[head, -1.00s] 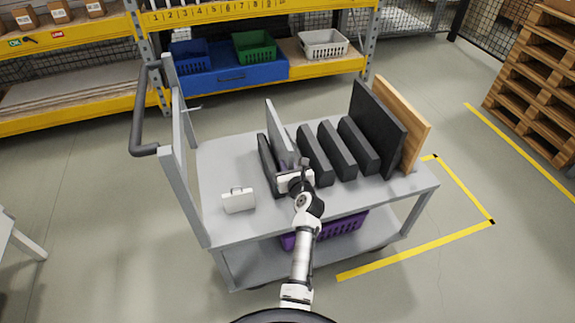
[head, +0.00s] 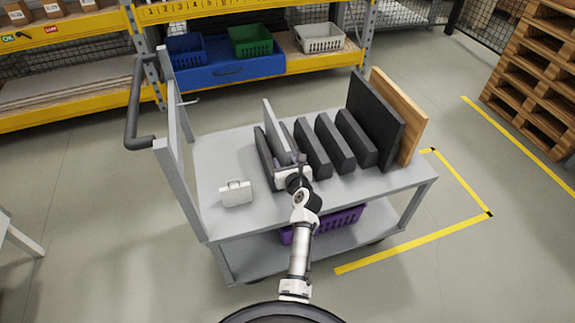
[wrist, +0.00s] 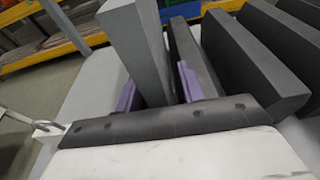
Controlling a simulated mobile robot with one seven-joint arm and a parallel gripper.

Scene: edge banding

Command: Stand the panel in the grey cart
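In the wrist view the panel (wrist: 138,45) rises between the two purple fingers of my gripper (wrist: 157,84). The left finger is close to the panel; a dark gap shows between the panel and the right finger. My gripper (head: 297,163) is open at the panel's near end. The panel's lower edge is hidden, so I cannot tell its exact seating.
A white case (head: 236,194) sits left on the cart top. A tall black board (head: 375,122) and a wooden board (head: 407,118) stand at the right. A purple basket (head: 338,224) is on the lower shelf. The cart's upright handle (head: 140,110) is at the left.

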